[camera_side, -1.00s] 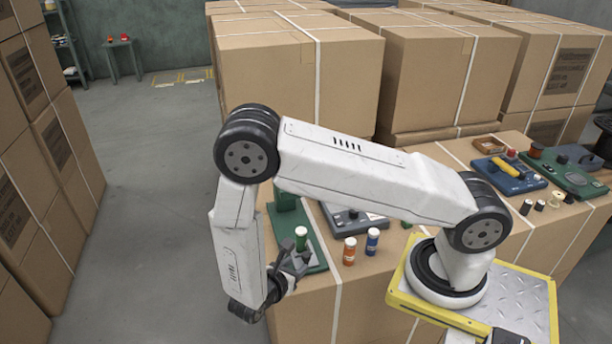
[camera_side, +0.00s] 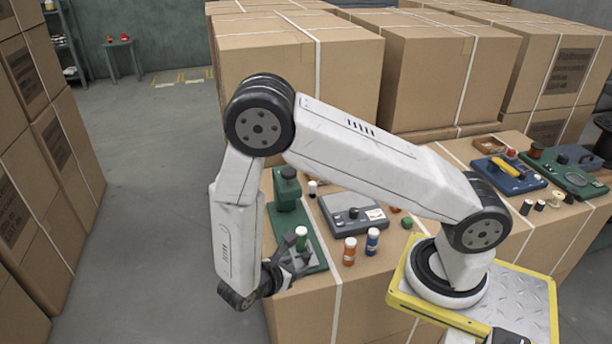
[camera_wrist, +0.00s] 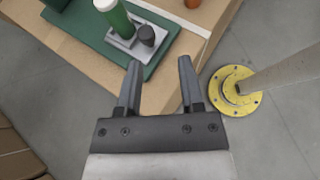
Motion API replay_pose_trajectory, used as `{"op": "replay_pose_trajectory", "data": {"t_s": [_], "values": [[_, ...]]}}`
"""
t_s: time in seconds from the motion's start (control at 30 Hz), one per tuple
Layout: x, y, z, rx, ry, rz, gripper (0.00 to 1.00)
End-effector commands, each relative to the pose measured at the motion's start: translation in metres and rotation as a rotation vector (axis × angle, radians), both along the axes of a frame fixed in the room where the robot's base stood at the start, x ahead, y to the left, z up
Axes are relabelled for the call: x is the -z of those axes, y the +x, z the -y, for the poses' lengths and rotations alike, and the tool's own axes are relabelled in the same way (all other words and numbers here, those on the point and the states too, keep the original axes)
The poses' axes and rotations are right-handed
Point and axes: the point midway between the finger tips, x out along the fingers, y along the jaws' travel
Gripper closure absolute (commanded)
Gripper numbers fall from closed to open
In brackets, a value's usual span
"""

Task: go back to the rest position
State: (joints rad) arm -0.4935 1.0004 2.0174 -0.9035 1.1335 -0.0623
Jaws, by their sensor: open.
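My gripper (camera_wrist: 160,80) is open and empty in the wrist view, its two fingers pointing toward the edge of a cardboard box top. In the side view my gripper (camera_side: 288,272) is beside a green device (camera_side: 287,195) on the box. A green spool with a pale top (camera_side: 301,240) stands on the device's plate; it also shows in the wrist view (camera_wrist: 115,18). A dark short cylinder (camera_wrist: 147,36) stands next to it on the metal plate. The fingers are apart from both.
An orange spool (camera_side: 349,252) and a blue spool (camera_side: 372,242) stand to the right, near a grey scale (camera_side: 352,213). More devices (camera_side: 505,173) lie farther right. Large cartons (camera_side: 290,75) stand behind. Open floor (camera_side: 165,200) lies to the left.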

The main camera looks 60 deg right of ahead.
Motion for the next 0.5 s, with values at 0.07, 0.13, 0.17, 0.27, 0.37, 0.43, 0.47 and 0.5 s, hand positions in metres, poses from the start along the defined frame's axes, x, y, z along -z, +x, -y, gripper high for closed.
{"op": "replay_pose_trajectory", "data": {"t_s": [0.07,0.13,0.17,0.27,0.37,0.43,0.47,0.5], "values": [[-0.009,-0.003,0.002,0.071,0.057,0.034,0.51],[-0.016,-0.006,0.003,0.139,0.112,0.066,0.51],[-0.019,-0.007,0.003,0.171,0.136,0.081,0.51],[-0.03,-0.012,0.004,0.272,0.217,0.135,0.51],[-0.04,-0.015,0.003,0.37,0.298,0.195,0.51],[-0.048,-0.018,0.003,0.439,0.353,0.241,0.51],[-0.051,-0.018,0.002,0.466,0.376,0.261,0.51],[-0.055,-0.019,0.002,0.505,0.407,0.289,0.51]]}}
